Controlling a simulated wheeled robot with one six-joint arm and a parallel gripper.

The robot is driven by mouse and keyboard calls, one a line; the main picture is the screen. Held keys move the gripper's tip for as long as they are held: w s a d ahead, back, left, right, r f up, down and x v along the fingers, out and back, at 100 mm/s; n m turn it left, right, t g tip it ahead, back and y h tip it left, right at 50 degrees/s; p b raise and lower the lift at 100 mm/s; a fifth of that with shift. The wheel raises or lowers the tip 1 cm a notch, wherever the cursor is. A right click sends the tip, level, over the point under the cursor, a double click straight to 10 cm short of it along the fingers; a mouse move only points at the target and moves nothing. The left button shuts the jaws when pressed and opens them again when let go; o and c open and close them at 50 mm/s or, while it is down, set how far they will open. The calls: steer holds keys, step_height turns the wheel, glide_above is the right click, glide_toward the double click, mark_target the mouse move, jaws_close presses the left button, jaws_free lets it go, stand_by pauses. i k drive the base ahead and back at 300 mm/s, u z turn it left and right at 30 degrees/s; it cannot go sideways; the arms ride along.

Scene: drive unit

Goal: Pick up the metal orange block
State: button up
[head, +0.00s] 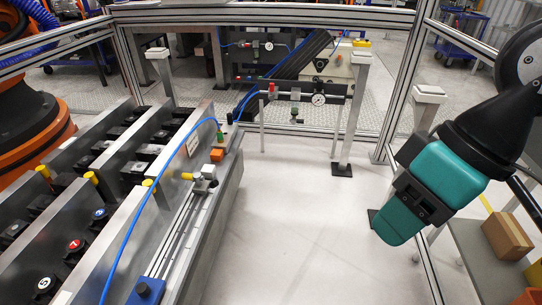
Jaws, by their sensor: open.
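A small orange block (217,155) sits on the metal fixture left of centre, near its far end. It is beside a white label plate and the blue hose. My gripper (398,218), teal and black, hangs from the black arm at the right, well apart from the block and to its right. It is open, though its fingers are hard to make out from this side. I see nothing held in it.
Metal racks (105,195) with black and numbered pieces fill the left. A blue hose (133,228) arches over the fixture. Posts and a gauge pipe (318,99) stand at the back. The pale floor (305,240) between fixture and gripper is clear. A cardboard box (507,236) is at right.

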mark_target(216, 155)
steer(key=z, duration=0.5)
steer(key=i, duration=1.95)
steer(key=u, duration=1.2)
steer(key=i, duration=1.1)
steer(key=u, duration=1.25)
steer(key=i, duration=0.25)
